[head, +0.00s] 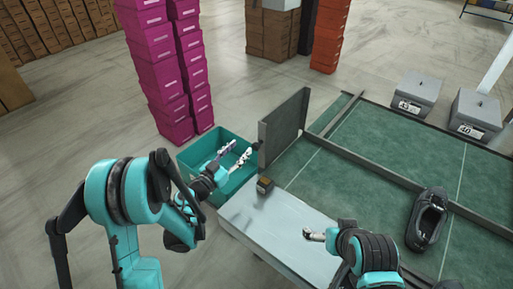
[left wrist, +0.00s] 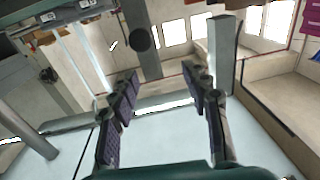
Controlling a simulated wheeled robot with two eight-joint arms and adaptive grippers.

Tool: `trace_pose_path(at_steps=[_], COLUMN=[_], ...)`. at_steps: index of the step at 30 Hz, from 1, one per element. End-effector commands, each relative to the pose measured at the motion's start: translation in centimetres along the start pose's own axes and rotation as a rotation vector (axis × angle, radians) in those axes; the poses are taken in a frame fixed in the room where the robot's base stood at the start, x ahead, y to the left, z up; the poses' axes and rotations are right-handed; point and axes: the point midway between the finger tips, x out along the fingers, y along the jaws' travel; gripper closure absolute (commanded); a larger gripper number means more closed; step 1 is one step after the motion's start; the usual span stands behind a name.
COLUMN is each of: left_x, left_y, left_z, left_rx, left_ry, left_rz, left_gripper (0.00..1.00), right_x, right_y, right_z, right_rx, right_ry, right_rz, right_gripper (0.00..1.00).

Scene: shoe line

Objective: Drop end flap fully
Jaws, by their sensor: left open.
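The end flap (head: 284,127) is a dark grey panel standing upright at the left end of the green line bed (head: 335,180). My left gripper (head: 238,155) is open and empty, left of the flap and above the teal bin (head: 240,183). A gap shows between it and the flap. In the left wrist view, the two dark padded fingers (left wrist: 165,100) stand apart with nothing between them. My right gripper (head: 314,235) is over the pale front table (head: 270,220). It is too small to tell its jaws.
A small dark box (head: 265,186) sits at the flap's near lower corner. A black shoe (head: 427,218) lies on the green bed. Magenta box stacks (head: 160,75) stand behind the bin. Grey boxes (head: 418,92) stand beyond the bed.

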Motion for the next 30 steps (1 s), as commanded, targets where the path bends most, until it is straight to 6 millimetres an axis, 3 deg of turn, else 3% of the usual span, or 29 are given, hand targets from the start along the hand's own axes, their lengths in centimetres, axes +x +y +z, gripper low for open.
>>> trace_pose_path(at_steps=[1, 5, 11, 19, 30], left_x=[0.0, 0.2, 2.9, 6.8, 7.7], left_y=[0.6, 1.4, 1.8, 2.0, 2.0], left_z=[1.4, 2.9, 2.8, 3.4, 3.3], left_rx=[-0.006, -0.015, -0.017, -0.016, -0.016], left_ry=[-0.016, -0.041, -0.042, -0.042, -0.041], left_rz=[0.03, 0.069, 0.074, 0.071, 0.07], left_gripper=[0.53, 0.53, 0.53, 0.53, 0.53], right_x=[0.1, -0.1, -1.7, -0.5, -0.5], right_y=[0.0, 0.0, 0.0, 0.0, 0.0], right_z=[0.1, -0.1, -1.2, -0.4, -0.3], right_rx=[0.0, 0.0, 0.0, 0.0, 0.0], right_ry=[0.0, 0.0, 0.0, 0.0, 0.0], right_rz=[0.0, 0.0, 0.0, 0.0, 0.0], right_gripper=[0.0, 0.0, 0.0, 0.0, 0.0])
